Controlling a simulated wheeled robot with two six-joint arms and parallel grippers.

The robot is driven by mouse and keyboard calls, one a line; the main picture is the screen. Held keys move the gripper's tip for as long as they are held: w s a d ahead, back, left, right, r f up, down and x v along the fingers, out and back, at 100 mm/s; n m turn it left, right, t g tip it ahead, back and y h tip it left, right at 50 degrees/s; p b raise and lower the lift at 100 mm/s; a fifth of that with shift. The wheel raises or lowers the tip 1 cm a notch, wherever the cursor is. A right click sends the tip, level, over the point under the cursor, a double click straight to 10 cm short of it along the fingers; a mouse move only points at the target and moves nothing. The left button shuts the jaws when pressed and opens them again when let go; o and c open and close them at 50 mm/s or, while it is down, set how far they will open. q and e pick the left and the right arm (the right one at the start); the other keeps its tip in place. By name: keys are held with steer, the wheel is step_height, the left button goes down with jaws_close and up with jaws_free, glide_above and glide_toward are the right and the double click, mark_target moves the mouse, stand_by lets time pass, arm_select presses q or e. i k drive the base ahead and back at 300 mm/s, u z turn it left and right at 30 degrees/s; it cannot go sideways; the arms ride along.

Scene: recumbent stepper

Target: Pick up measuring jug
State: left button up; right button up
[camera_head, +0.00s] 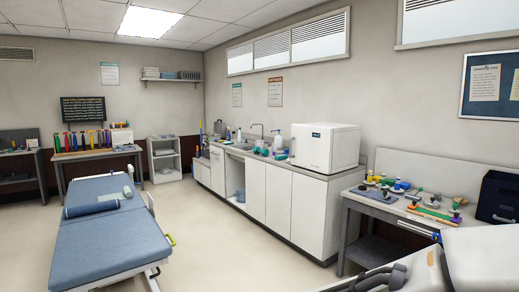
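I cannot pick out a measuring jug for certain. Several small bottles and containers (272,148) stand on the long counter (262,158) along the right wall, around the sink and tap. They are too small to tell apart. Neither of my grippers shows in the head view.
A blue padded treatment bed (112,240) stands at the left. A white box-shaped appliance (325,147) sits on the counter's near end. A side table with coloured items (412,196) is at the right. Open floor (215,240) lies between bed and counter.

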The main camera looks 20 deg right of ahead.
mark_target(260, 143)
steer(key=z, duration=0.3)
steer(key=k, duration=0.35)
steer(key=z, duration=0.35)
steer(key=i, duration=2.5)
steer(key=u, duration=0.7)
steer(key=i, duration=4.05)
steer(key=z, duration=0.3)
steer(key=i, duration=2)
steer(key=z, duration=0.3)
